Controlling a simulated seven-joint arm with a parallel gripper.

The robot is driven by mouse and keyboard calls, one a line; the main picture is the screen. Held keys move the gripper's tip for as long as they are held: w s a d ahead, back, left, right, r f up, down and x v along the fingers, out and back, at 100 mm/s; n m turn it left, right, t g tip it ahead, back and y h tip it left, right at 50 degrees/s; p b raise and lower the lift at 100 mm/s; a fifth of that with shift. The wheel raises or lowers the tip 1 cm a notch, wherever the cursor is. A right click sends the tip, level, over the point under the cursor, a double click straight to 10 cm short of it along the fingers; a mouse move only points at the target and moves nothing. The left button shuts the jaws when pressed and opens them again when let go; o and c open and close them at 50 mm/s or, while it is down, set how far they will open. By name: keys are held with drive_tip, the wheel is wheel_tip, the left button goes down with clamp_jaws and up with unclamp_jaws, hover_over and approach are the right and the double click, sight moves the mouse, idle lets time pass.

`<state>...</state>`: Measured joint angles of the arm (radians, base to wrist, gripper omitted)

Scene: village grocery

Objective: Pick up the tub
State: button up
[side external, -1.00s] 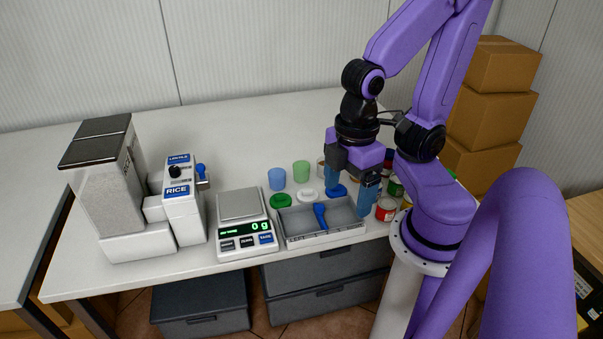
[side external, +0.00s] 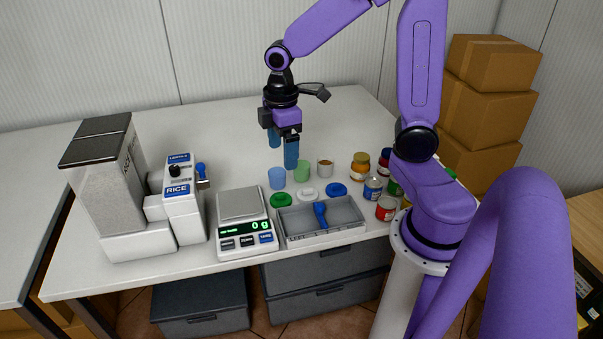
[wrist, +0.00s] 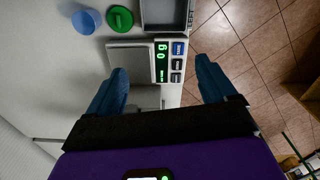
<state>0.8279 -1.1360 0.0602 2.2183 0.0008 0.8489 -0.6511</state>
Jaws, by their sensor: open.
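Three small tubs stand in a row on the table in the side external view: a blue tub (side external: 277,179), a green tub (side external: 302,172) and a whitish one with brown contents (side external: 325,168). I cannot tell which one the task means. My gripper (side external: 283,157) is open and empty, pointing down, above and slightly behind the blue and green tubs. In the wrist view the blue tub (wrist: 86,21) shows at the top left, outside the open fingers (wrist: 160,66). The green and whitish tubs are out of the wrist view.
Green (side external: 281,200), white (side external: 308,194) and blue (side external: 336,189) lids lie before the tubs. A grey tray (side external: 292,233) with a blue scoop (side external: 320,214) and a scale (side external: 240,206) are in front. Jars and cans (side external: 386,208) stand right, a dispenser (side external: 182,205) left. The table behind is clear.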

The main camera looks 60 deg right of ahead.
drive_tip(key=w+d+f, duration=0.2)
drive_tip(key=w+d, duration=0.3)
drive_tip(key=d, duration=0.4)
drive_tip(key=m, duration=0.1)
hover_over(301, 168)
drive_tip(key=s+a, duration=0.1)
drive_tip(key=a, duration=0.1)
wheel_tip(301, 168, down, 2)
drive_tip(key=f, duration=1.2)
drive_tip(key=shift+s+d+f, duration=0.15)
drive_tip(key=shift+d, duration=0.1)
drive_tip(key=shift+a+f, duration=0.15)
drive_tip(key=shift+f, duration=2.55)
drive_tip(key=c, duration=1.1)
